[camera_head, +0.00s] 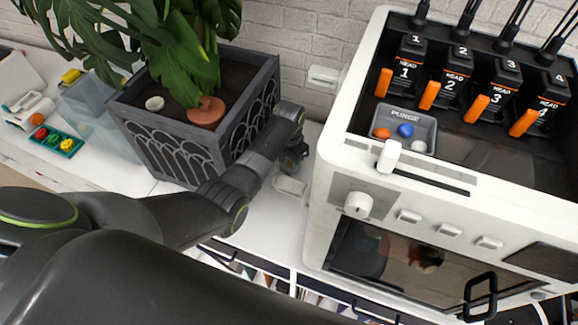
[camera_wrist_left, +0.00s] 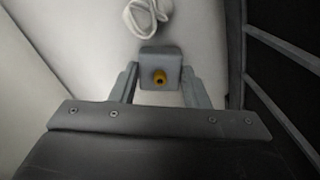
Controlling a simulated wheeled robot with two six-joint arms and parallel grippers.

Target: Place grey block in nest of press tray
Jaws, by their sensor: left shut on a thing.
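My left gripper (camera_head: 293,158) is low over the white counter, between the dark planter and the white machine. In the left wrist view the gripper (camera_wrist_left: 160,88) is shut on the grey block (camera_wrist_left: 147,58), with a finger on each side. The block has a yellow, ring-like spot on the face toward the camera. In the head view the gripper and planter hide the block, or it is too small to tell. I cannot pick out the press tray or its nest in either view. My right gripper is not in view.
The planter (camera_head: 158,150) with a leafy plant stands left of the gripper. The white machine (camera_head: 335,165) with several numbered heads stands close on the right. A white cable (camera_wrist_left: 143,18) lies on the counter beyond the block. Small trays (camera_head: 68,146) stand far left.

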